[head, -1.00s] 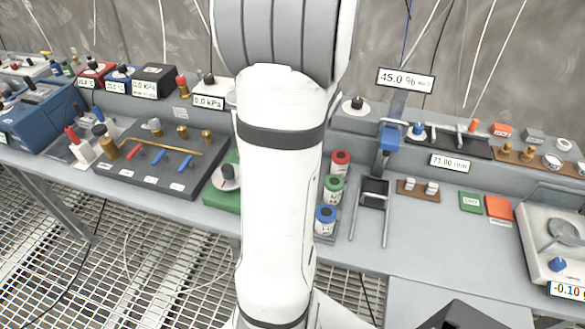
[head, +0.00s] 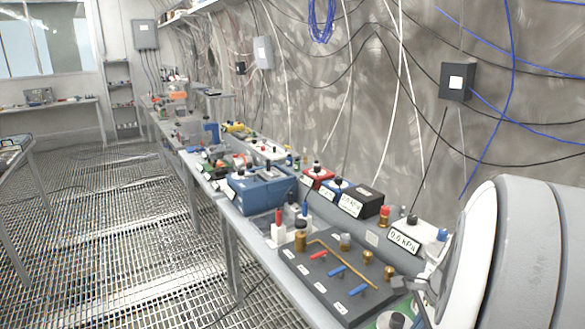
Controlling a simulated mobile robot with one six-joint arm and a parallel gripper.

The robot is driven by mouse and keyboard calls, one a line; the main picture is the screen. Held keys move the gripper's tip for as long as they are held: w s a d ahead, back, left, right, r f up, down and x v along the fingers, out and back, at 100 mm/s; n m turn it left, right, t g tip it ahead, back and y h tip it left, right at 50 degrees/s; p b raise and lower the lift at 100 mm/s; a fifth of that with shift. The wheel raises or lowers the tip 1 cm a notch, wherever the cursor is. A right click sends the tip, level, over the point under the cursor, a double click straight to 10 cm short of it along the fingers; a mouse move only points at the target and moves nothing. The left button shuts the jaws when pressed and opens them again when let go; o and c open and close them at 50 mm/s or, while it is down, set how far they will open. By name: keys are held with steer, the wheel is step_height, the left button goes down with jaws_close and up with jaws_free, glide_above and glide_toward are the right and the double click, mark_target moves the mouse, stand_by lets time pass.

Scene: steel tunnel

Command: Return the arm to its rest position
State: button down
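Part of my own arm, a white and grey rounded link, fills the lower right of the head view. The long grey workbench (head: 262,283) runs from the lower right away to the back left, along the wall.
On the bench are a dark valve panel (head: 335,280) with red and blue levers, a blue box (head: 262,190), a black box (head: 360,203) and a 0.0 kPa display (head: 404,240). Cables hang on the wall.

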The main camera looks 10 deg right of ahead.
steer(key=s+a+r+n, duration=0.1)
steer(key=a+r+n, duration=0.2)
steer(key=a+n, duration=0.7)
steer(key=s+a+r+n+t, duration=0.1)
steer(key=a+r+n, duration=0.2)
steer(key=a+n, duration=0.7)
steer(key=shift+s+a+r+n+h, duration=0.25)
steer(key=shift+a+r+n+h, duration=0.05)
steer(key=shift+h, duration=0.1)
